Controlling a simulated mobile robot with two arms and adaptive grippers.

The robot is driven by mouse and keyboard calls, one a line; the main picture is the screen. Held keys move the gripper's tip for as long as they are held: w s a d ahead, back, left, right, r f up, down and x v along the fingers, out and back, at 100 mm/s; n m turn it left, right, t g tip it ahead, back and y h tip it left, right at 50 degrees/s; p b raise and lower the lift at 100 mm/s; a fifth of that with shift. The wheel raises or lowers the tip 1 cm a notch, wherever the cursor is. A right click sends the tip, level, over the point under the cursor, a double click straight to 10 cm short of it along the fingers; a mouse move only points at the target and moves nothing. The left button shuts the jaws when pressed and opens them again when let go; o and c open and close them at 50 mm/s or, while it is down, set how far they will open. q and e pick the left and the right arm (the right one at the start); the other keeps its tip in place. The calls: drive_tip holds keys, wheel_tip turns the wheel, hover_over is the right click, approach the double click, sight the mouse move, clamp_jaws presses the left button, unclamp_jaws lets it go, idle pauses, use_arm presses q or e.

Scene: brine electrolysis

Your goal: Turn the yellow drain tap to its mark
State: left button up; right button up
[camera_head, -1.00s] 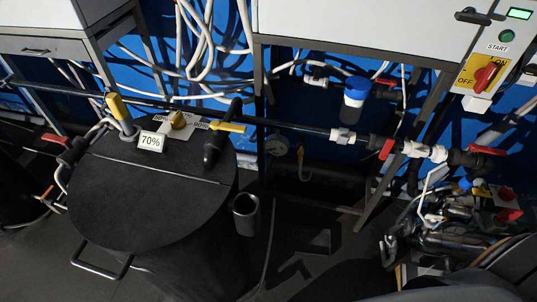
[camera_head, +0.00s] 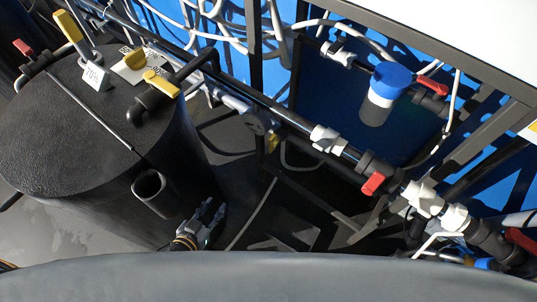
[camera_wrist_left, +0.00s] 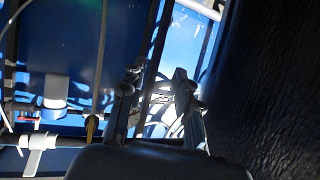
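Several yellow handles show in the head view; I cannot tell surely which is the drain tap. A yellow lever (camera_head: 160,83) sits at the black bent pipe on the dark tank (camera_head: 60,135). A tall yellow handle (camera_head: 67,26) stands at the tank's back left. A small yellow piece (camera_head: 272,141) hangs low under the long pipe; a yellow piece also shows in the left wrist view (camera_wrist_left: 92,128). My left gripper (camera_head: 212,218) is low, right of the tank, apart from the handles. Its fingers (camera_wrist_left: 157,95) are apart and empty. My right gripper is out of view.
A 70% sign (camera_head: 94,77) stands on the tank. The long black pipe (camera_head: 290,112) carries red valve handles (camera_head: 373,183) and white fittings. A blue-capped vessel (camera_head: 383,90) and frame legs stand at right.

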use_arm(q)
drive_tip(key=d+r+m+t+h+b, duration=0.25)
drive_tip(key=d+r, duration=0.25)
drive_tip(key=r, duration=0.5)
drive_tip(key=h, duration=0.4)
approach(269, 146)
drive_tip(key=shift+y, duration=0.25)
drive_tip(key=x, duration=0.4)
drive_tip(key=p+x, duration=0.1)
drive_tip(key=x, duration=0.3)
drive_tip(key=shift+w+d+r, duration=0.25)
drive_tip(key=shift+d, duration=0.1)
drive_tip(key=shift+w+d, duration=0.2)
drive_tip(key=shift+w, duration=0.05)
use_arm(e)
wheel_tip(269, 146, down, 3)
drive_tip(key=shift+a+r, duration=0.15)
use_arm(q)
clamp_jaws()
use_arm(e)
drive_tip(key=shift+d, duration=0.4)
